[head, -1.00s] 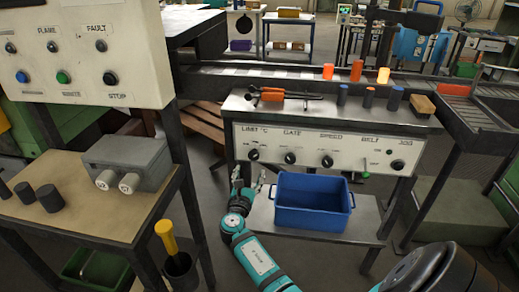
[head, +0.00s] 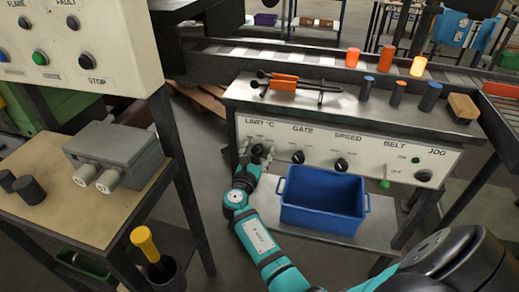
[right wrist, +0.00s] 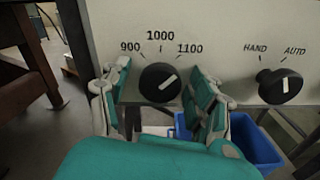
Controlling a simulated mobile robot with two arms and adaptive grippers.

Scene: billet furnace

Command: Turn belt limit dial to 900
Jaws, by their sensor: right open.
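The belt limit dial (right wrist: 160,82) is a round black knob with a white pointer line, below the marks 900, 1000 and 1100. Its pointer is turned up and right, toward 1100. My right gripper (right wrist: 158,76) is open, with one teal-padded finger on each side of the knob and gaps visible between pads and knob. In the head view my right gripper (head: 257,154) is at the left end of the white control panel (head: 320,155), under the limit label, partly covering the dial there. My left gripper is not in view.
A HAND/AUTO gate knob (right wrist: 281,85) sits just right of the dial. A blue bin (head: 322,205) stands on the shelf below the panel, close to my right arm. Tongs (head: 290,82) and several cylinders lie or stand on the bench above. A grey box (head: 115,155) is on the left table.

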